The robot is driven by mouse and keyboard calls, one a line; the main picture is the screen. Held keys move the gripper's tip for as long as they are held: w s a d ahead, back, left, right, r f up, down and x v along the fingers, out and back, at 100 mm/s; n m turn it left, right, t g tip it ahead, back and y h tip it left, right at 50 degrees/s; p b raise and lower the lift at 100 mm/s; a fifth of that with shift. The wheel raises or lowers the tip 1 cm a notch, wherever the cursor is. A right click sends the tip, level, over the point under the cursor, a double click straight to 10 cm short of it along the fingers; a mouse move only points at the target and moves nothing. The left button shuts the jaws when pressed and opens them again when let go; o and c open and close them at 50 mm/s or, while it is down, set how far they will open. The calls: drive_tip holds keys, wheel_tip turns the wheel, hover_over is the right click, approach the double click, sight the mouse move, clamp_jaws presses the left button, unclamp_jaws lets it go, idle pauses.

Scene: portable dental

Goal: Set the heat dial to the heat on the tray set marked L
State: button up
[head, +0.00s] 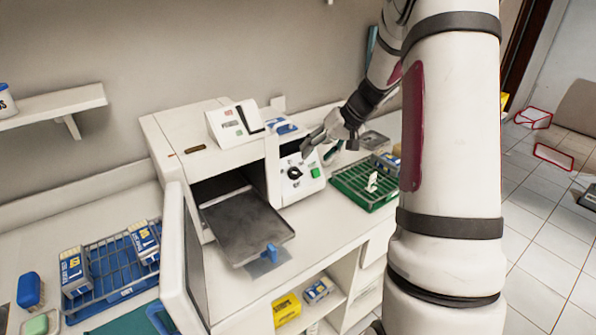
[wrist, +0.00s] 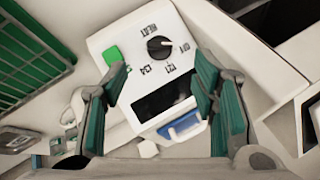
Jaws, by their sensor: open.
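The heat dial (wrist: 158,47) is a round black knob on a white control panel (wrist: 140,30) with printed labels HEAT, OFF, 121 and 134. Its small white mark seems to face the OFF label. The dial also shows in the head view (head: 294,173), on the front of the white sterilizer (head: 190,145). My gripper (wrist: 162,82) is open and empty, its green-padded fingers to either side of the panel, apart from the dial. In the head view my gripper (head: 312,146) is just above and right of the dial. A blue rack (head: 125,290) and a green rack (head: 350,190) hold boxes; I cannot read an L on either.
The sterilizer door (head: 175,250) hangs open at left, with a dark tray (head: 240,225) with a blue handle sticking out. A green button (head: 315,172) sits beside the dial. A card stand (head: 235,122) is on top of the sterilizer.

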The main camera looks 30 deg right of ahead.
sight(298, 173)
drive_tip(key=p+x, duration=0.1)
drive_tip(key=x, duration=0.9)
drive_tip(key=shift+f, duration=0.15)
drive_tip(key=c, duration=1.2)
